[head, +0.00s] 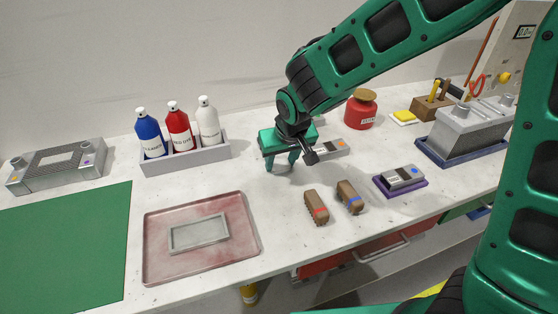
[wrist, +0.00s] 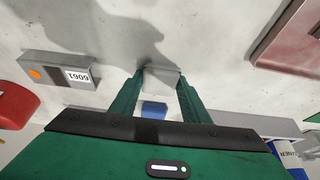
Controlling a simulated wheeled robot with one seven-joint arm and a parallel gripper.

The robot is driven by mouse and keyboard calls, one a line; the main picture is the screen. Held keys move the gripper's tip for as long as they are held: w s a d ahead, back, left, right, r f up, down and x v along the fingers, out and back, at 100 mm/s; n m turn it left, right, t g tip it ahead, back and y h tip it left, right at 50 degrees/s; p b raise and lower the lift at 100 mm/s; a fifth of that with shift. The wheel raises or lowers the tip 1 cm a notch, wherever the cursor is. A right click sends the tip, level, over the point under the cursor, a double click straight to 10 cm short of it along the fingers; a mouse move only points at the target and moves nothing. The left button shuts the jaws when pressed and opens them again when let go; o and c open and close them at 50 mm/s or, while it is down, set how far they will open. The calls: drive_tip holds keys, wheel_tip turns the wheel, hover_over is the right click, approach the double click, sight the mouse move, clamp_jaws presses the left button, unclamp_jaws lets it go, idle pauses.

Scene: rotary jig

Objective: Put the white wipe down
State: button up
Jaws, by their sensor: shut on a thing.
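My gripper (head: 282,166) is low over the white worktop, in front of the back wall and right of the bottle rack. Its two fingers also show in the wrist view (wrist: 161,74), close together around a pale, flat piece that looks like the white wipe (wrist: 163,79). In the head view the wipe (head: 281,169) is hard to tell from the pale worktop and is partly hidden by the fingers. I cannot tell whether it touches the worktop (head: 255,190).
A rack (head: 188,157) with three bottles stands left. A red tray (head: 160,266) with a grey plate (head: 198,233) lies front left. Two brown brushes (head: 316,207) lie front right. A grey block (head: 332,149) and red canister (head: 361,110) are right of my gripper.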

drive_tip(key=o, duration=1)
drive_tip(key=v, duration=1.2)
drive_tip(key=s+d+m+g+h, duration=0.1)
drive_tip(key=s+d+m, duration=0.1)
drive_tip(key=d, duration=0.9)
drive_tip(key=s+d+m+g+h, duration=0.1)
drive_tip(key=s+d+m, duration=0.1)
drive_tip(key=d, duration=0.9)
drive_tip(key=s+d+m+g, duration=0.1)
drive_tip(key=s+d+m, duration=0.1)
drive_tip(key=s+d, duration=0.2)
drive_tip(key=s+d+f+m, duration=0.1)
drive_tip(key=s+d, duration=0.4)
drive_tip(key=s, duration=0.4)
drive_tip(key=s+d+f+m+g+y, duration=0.1)
drive_tip(key=s+d+m, duration=0.1)
drive_tip(key=s+d, duration=0.2)
drive_tip(key=shift+s+d+f+m+g, duration=0.1)
drive_tip(key=shift+s+d+m+g, duration=0.1)
drive_tip(key=shift+s, duration=0.4)
drive_tip(key=shift+s+d+f+m+g, duration=0.1)
drive_tip(key=shift+s+d, duration=0.1)
drive_tip(key=shift+s, duration=0.35)
